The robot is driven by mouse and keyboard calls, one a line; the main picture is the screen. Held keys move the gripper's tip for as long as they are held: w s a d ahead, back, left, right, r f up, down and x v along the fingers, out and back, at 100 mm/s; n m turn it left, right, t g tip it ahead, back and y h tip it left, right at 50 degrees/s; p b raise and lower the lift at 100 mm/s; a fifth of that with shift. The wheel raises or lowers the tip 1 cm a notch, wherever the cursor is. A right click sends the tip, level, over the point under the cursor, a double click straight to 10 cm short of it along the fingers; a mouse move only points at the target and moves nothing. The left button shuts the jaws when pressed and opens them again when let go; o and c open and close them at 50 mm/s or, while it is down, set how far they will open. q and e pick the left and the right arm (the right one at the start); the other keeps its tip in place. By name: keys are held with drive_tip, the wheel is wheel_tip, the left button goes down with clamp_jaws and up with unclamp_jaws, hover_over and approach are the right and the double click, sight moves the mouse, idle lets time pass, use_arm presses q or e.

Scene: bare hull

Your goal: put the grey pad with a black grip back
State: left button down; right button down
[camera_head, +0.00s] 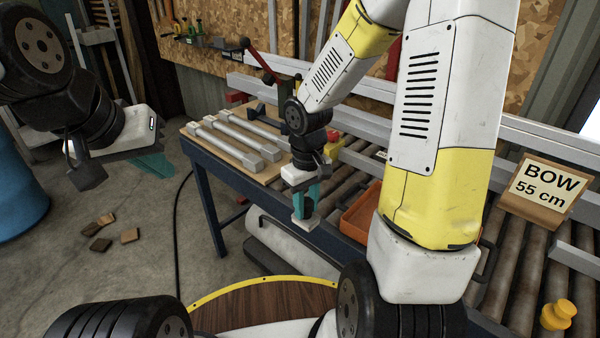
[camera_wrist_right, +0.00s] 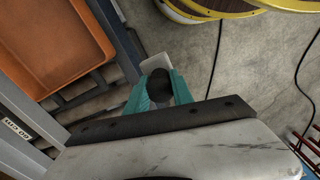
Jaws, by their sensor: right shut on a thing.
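The grey pad (camera_head: 307,224) hangs below my right gripper (camera_head: 306,202). Its black grip (camera_head: 308,207) is between the teal fingers. In the right wrist view, the round black grip (camera_wrist_right: 160,86) sits between both fingers of the right gripper (camera_wrist_right: 160,92), and part of the light grey pad (camera_wrist_right: 155,64) shows beyond it. The pad is held in the air in front of the bench, clear of the floor. My left gripper (camera_head: 152,165) is at the left over the floor, with teal fingers partly visible. I see nothing in it, and its opening is unclear.
The blue-framed bench carries a wooden board (camera_head: 234,151) with grey bars. Beside it are conveyor rollers (camera_head: 525,255), an orange tray (camera_head: 361,216) and a yellow knob (camera_head: 558,314). A "BOW 55 cm" sign (camera_head: 543,190) stands at right. Wood scraps (camera_head: 101,244) lie on the floor.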

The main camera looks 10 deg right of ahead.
drive_tip(key=w+d, duration=0.1)
drive_tip(key=w, duration=0.3)
drive_tip(key=w+d+f, duration=0.1)
drive_tip(key=w+d, duration=0.1)
drive_tip(key=w, duration=0.3)
drive_tip(key=w+d, duration=0.1)
drive_tip(key=w, duration=0.3)
drive_tip(key=shift+w+d+f, duration=0.2)
drive_tip(key=shift+w, duration=0.2)
drive_tip(key=shift+w+f, duration=0.1)
drive_tip(key=shift+f, duration=1.65)
drive_tip(key=shift+f, duration=0.1)
drive_tip(key=c, duration=1.1)
unclamp_jaws()
